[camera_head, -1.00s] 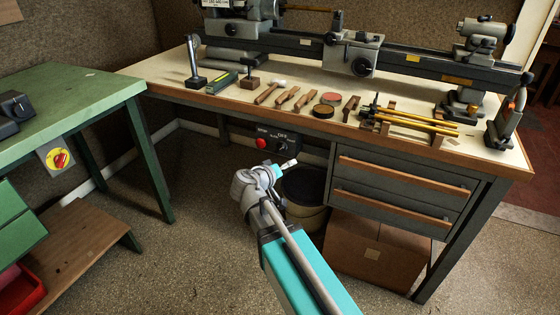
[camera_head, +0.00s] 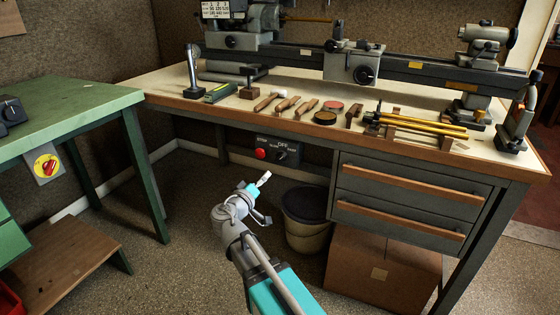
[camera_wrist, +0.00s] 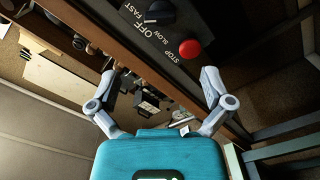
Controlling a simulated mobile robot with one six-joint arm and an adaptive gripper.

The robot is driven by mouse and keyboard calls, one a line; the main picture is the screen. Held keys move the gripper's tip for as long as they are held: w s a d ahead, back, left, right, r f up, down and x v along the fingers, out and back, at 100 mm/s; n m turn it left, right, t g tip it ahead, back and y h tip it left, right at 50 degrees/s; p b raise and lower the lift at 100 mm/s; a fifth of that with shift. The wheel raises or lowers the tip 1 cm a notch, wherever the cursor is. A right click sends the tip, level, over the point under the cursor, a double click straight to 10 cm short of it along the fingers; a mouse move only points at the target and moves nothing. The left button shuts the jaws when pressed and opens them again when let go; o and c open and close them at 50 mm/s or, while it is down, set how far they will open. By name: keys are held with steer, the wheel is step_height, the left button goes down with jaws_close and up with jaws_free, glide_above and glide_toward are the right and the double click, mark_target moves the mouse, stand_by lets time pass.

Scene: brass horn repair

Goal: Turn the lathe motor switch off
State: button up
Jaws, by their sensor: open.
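The lathe's dark switch panel (camera_head: 290,151) hangs under the bench's front edge. It carries a red stop button (camera_head: 261,154) and a black rotary switch knob (camera_head: 282,155). In the wrist view, the knob (camera_wrist: 160,12) is at the top edge, partly cut off, beside the labels OFF, SLOW and FAST. Which label it points to is unclear. The red button (camera_wrist: 190,49) is below it to the right. My gripper (camera_head: 262,196) is open and empty, in front of and below the panel, apart from it. Its spread fingers (camera_wrist: 160,84) show in the wrist view.
The lathe (camera_head: 350,62) and hand tools stand on the wooden bench (camera_head: 165,81). Drawers (camera_head: 405,190) are right of the panel. A green table (camera_head: 75,105) with a red-yellow switch (camera_head: 48,165) is at left.

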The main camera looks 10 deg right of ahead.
mark_target(279, 160)
steer(key=shift+w, duration=0.1)
steer(key=shift+x, duration=6.8)
steer(key=c, duration=1.1)
